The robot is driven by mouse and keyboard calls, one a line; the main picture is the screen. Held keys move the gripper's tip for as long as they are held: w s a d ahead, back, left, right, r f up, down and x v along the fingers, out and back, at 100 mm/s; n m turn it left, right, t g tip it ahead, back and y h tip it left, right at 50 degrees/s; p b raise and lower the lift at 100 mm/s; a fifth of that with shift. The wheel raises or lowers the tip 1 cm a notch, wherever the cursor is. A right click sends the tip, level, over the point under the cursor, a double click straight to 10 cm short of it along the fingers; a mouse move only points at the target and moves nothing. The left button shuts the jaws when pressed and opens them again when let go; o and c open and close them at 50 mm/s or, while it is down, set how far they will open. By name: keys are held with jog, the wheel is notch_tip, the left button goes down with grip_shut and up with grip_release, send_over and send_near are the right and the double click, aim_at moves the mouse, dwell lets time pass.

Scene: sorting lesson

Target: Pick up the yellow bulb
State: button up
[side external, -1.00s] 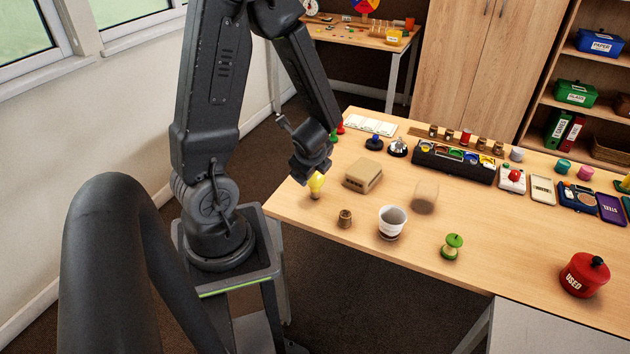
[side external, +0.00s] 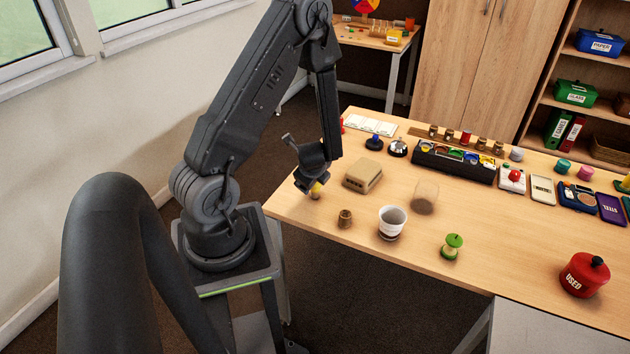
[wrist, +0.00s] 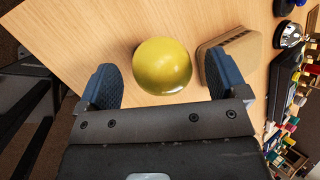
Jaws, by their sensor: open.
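The yellow bulb (side external: 316,191) stands near the left edge of the wooden table, partly hidden by my gripper (side external: 312,186). In the wrist view its round yellow top (wrist: 162,66) shows just ahead of and between the two blue-padded fingers. My gripper also shows in the wrist view (wrist: 166,88); it is open, with one finger on each side of the bulb. The bulb sits a little nearer the left finger there.
A tan box (side external: 363,175) stands close on the bulb's right, near the right finger in the wrist view. Open table lies toward the front.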

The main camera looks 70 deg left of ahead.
jog(key=shift+x, duration=1.05)
jog(key=c, duration=0.8)
